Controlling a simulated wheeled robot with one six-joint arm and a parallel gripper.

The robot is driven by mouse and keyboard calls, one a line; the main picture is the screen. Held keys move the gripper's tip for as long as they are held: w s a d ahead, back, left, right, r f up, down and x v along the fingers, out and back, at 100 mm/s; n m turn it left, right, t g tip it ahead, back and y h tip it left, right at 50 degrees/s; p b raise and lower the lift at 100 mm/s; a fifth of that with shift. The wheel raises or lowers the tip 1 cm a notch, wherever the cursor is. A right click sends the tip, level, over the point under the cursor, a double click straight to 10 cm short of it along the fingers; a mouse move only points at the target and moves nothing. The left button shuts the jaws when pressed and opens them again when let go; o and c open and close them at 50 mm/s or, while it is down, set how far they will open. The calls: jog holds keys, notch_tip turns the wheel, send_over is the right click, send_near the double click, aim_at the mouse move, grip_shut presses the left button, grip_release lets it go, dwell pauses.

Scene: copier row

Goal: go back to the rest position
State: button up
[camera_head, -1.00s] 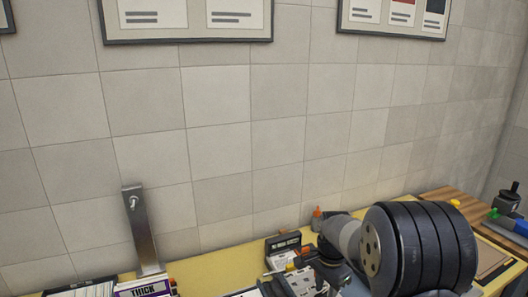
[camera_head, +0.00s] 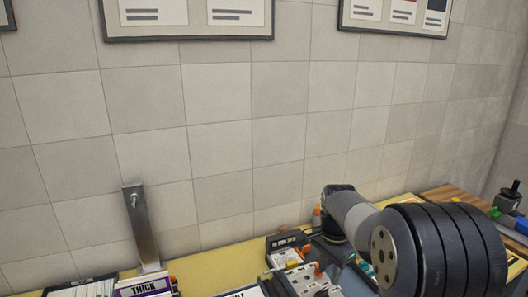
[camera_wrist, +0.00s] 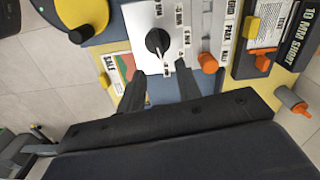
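My gripper (camera_wrist: 161,90) shows in the wrist view with its two dark fingers spread apart and nothing between them. Beyond the fingertips is a white panel (camera_wrist: 143,20) with a black dial knob (camera_wrist: 157,42) and printed marks around it. An orange knob (camera_wrist: 208,63) sits to the right of the fingers. The fingers look apart from the dial, but how far above the panel they are I cannot tell. In the head view my arm reaches over the table at the right, and the fingers cannot be made out there.
A yellow table (camera_head: 215,258) runs along a tiled wall. On it stand an upright metal bracket (camera_head: 141,228), a box labelled THICK (camera_head: 146,290) and an orange-capped bottle (camera_head: 316,215). The wall above the table is clear up to the framed posters (camera_head: 187,18).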

aim_at(326, 289)
notch_tip(326, 289, down, 6)
jog(key=shift+f, duration=0.25)
jog(key=shift+w+n, duration=0.1)
jog(key=shift+n, duration=0.2)
jog(key=n, duration=0.3)
jog(key=shift+a+r, duration=0.1)
jog(key=shift+a, duration=0.05)
jog(key=shift+w+a+n, duration=0.1)
jog(key=shift+n, duration=1.2)
jog(key=shift+w+a+n, duration=0.1)
jog(key=shift+n, duration=1.2)
